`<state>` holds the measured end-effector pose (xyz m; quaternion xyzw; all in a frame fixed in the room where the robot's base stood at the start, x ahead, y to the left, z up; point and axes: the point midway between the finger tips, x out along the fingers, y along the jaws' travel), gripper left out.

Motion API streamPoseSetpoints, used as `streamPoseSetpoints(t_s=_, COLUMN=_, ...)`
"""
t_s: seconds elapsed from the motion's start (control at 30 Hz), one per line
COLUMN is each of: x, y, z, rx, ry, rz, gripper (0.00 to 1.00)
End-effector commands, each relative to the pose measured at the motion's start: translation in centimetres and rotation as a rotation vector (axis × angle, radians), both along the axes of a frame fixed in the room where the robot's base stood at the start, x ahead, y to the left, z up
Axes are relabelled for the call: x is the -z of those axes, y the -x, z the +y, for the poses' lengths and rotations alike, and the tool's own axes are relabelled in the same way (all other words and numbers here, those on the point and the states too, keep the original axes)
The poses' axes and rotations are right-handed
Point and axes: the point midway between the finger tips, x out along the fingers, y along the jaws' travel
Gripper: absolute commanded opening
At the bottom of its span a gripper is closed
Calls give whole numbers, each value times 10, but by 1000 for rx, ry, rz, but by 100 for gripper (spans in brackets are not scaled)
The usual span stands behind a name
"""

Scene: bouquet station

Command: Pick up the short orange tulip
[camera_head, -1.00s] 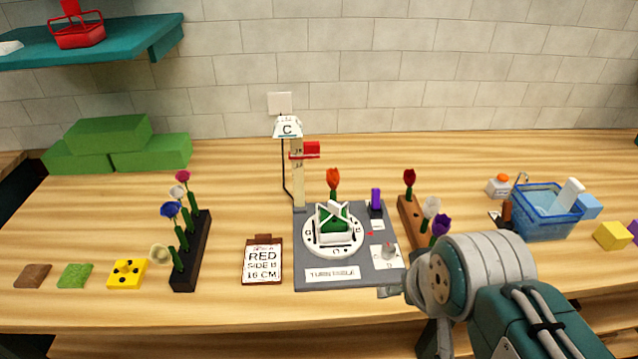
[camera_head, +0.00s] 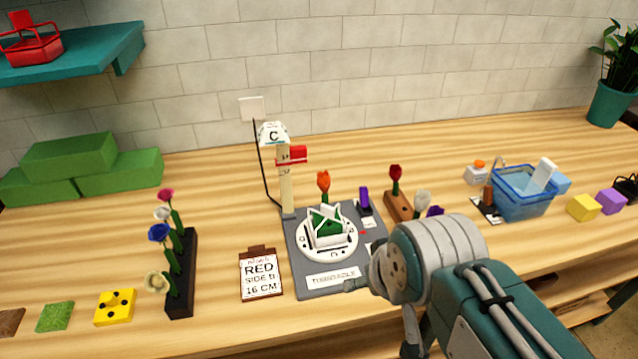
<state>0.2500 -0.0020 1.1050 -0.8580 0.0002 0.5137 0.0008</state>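An orange tulip (camera_head: 323,181) stands upright on a short green stem, just behind the white frame on the round turntable (camera_head: 327,243). Its lower stem is hidden by that frame, so I cannot tell what holds it. My gripper (camera_head: 372,290) is at the front right edge of the grey turntable base (camera_head: 300,278), nearer to me than the tulip and apart from it. My own arm covers much of the gripper, and its finger opening is not clear.
A wooden rack (camera_head: 399,207) with red, white and purple flowers stands right of the turntable. A black rack (camera_head: 181,290) of flowers stands left. A post (camera_head: 286,185) with a red flag rises behind. A clipboard (camera_head: 261,273) lies front left. A blue basket (camera_head: 520,195) stands right.

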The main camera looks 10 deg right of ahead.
Motion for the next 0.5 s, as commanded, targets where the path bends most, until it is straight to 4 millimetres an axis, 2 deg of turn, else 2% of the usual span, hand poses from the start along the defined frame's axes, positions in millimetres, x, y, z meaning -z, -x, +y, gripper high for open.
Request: streamPoseSetpoints(t_s=0.5, x=-11, y=-15, z=-1, rx=25, ry=-6, rz=12, gripper=95)
